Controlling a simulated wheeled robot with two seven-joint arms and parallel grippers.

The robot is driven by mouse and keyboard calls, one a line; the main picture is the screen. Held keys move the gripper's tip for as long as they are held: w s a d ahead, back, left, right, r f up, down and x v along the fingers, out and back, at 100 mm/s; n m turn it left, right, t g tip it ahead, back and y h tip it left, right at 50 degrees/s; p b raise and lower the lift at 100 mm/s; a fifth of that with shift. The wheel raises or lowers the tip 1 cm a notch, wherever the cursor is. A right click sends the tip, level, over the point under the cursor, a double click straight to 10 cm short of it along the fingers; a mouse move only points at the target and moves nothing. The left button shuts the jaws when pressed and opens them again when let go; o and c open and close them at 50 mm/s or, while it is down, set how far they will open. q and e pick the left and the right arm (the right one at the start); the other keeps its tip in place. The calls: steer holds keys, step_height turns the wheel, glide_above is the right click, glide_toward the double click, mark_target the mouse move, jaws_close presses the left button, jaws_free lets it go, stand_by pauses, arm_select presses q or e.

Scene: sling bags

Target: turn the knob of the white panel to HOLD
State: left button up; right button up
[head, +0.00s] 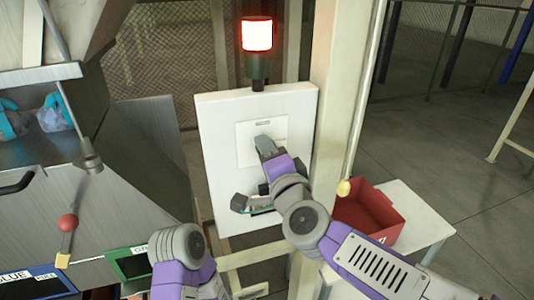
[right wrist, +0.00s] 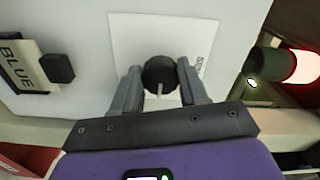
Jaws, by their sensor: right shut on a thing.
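The white panel (head: 300,115) stands upright in the middle of the head view. Its square face plate (right wrist: 125,35) carries a black round knob (right wrist: 159,73) with a pale pointer mark, which points toward the bottom of the right wrist view. Small lettering on the plate is too blurred to read surely. My right gripper (right wrist: 157,88) has a finger on either side of the knob and is shut on it. In the head view the right gripper (head: 264,142) hides the knob. My left arm shows at the bottom, but its gripper is out of view.
A lit red lamp (head: 257,34) stands above the panel. A holder with a BLUE label (right wrist: 22,65) and a black block (right wrist: 58,68) sits on the panel below the plate. A red bin (head: 370,215) rests on a white table (head: 415,210) at right. A post (head: 335,120) stands beside the panel.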

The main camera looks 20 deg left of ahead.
steer(key=o, duration=1.1)
steer(key=shift+c, duration=0.2)
steer(key=v, duration=0.7)
steer(key=shift+s+d, duration=0.2)
steer(key=shift+s, duration=0.05)
